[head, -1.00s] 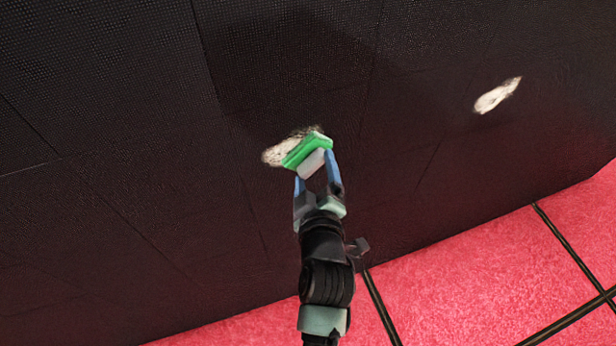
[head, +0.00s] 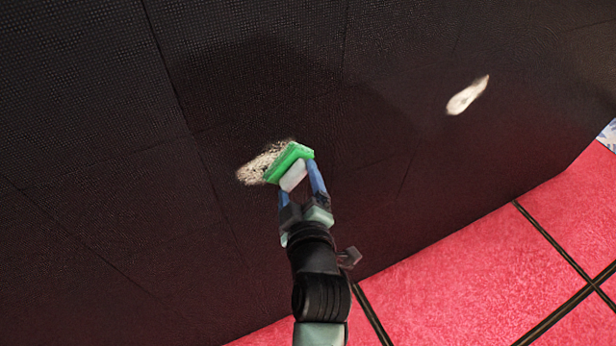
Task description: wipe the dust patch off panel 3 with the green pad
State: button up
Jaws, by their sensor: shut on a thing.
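My gripper (head: 297,186) is shut on the white back of the green pad (head: 290,160), with blue fingers on either side. The pad is held at the dark video wall, over the right part of a pale dust patch (head: 258,166). The rest of this patch shows to the left of and above the pad; what lies behind the pad is hidden. I cannot tell whether the pad's face presses on the wall. A second pale patch (head: 467,95) is on the wall at the upper right. No panel numbers are visible.
The dark video wall (head: 100,110) with thin panel seams fills most of the view. A red floor (head: 450,260) with black lines runs along its foot at the lower right. The wall between the two patches is clear.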

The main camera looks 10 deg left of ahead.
jog(key=shift+s+a, duration=0.45)
jog(key=shift+a, duration=0.15)
jog(key=shift+s+a+p, duration=1.95)
jog(key=shift+s+a, duration=0.25)
jog(key=shift+a, duration=1.15)
jog(key=shift+w+d+r+p, duration=0.2)
jog(key=shift+w+d+r, duration=0.35)
jog(key=shift+d, duration=0.35)
jog(key=shift+w+d+r+p, duration=0.25)
jog(key=shift+w+d+r, duration=0.1)
jog(key=shift+w+d, duration=0.45)
jog(key=shift+w+d+r+p, duration=0.2)
jog(key=shift+w+d+r, duration=0.3)
jog(key=shift+d, duration=0.45)
jog(key=shift+w+d+r+b, duration=0.15)
jog(key=shift+w+d+b, duration=0.35)
jog(key=shift+d, duration=0.15)
jog(key=shift+w+d+b, duration=0.55)
jog(key=shift+d+b, duration=0.3)
jog(key=shift+w+d+b, duration=0.5)
jog(key=shift+d+b, duration=0.3)
jog(key=shift+d, duration=0.05)
